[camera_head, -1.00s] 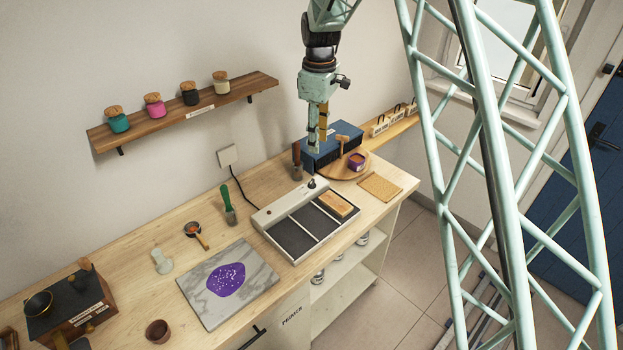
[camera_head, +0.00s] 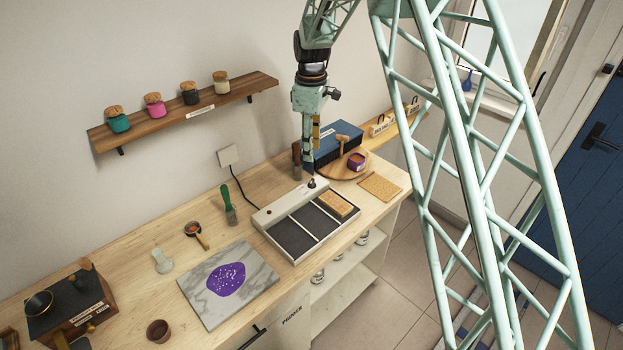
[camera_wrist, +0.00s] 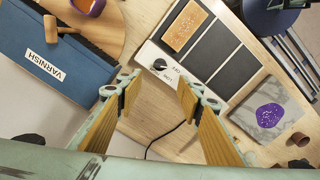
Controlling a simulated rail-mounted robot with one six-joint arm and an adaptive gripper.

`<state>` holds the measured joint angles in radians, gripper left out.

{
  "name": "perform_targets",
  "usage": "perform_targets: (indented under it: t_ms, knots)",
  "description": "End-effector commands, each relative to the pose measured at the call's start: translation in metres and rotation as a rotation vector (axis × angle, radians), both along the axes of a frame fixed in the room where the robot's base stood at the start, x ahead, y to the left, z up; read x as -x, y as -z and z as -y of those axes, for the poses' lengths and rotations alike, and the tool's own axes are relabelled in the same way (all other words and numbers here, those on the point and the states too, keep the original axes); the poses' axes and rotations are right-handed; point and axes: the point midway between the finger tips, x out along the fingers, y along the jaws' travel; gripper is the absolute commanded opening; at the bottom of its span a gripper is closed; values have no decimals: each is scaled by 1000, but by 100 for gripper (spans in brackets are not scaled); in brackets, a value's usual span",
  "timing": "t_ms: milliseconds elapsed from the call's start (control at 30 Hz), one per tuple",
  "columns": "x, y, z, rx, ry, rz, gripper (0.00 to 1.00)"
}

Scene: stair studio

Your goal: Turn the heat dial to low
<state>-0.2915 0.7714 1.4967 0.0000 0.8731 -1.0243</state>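The heat dial (camera_head: 311,183) is a small dark knob on the back end of a white warming plate (camera_head: 277,208) with dark panels. In the wrist view the dial (camera_wrist: 160,64) shows a pale pointer mark, with the words OFF and LOW printed beside it on the white casing (camera_wrist: 150,53). My gripper (camera_head: 308,169) points down above the dial's end of the plate. In the wrist view my gripper (camera_wrist: 159,86) is open and empty, its two wood-coloured fingers apart, with the dial just beyond the tips. I cannot tell the exact height gap.
A blue VARNISH box (camera_wrist: 55,60) and a round board with a mallet (camera_head: 343,145) stand close by. A wooden block (camera_head: 335,204) lies on the plate. A dark cord (camera_head: 238,188) runs from the wall. A marble slab (camera_head: 258,268) lies in front.

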Motion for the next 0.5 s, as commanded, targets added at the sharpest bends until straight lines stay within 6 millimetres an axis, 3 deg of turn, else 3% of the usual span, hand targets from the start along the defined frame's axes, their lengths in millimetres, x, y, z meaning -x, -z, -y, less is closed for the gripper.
perform_targets:
  t_ms: [500]
  knots:
    - [1, 54, 0, 1, 0, -3, 34]
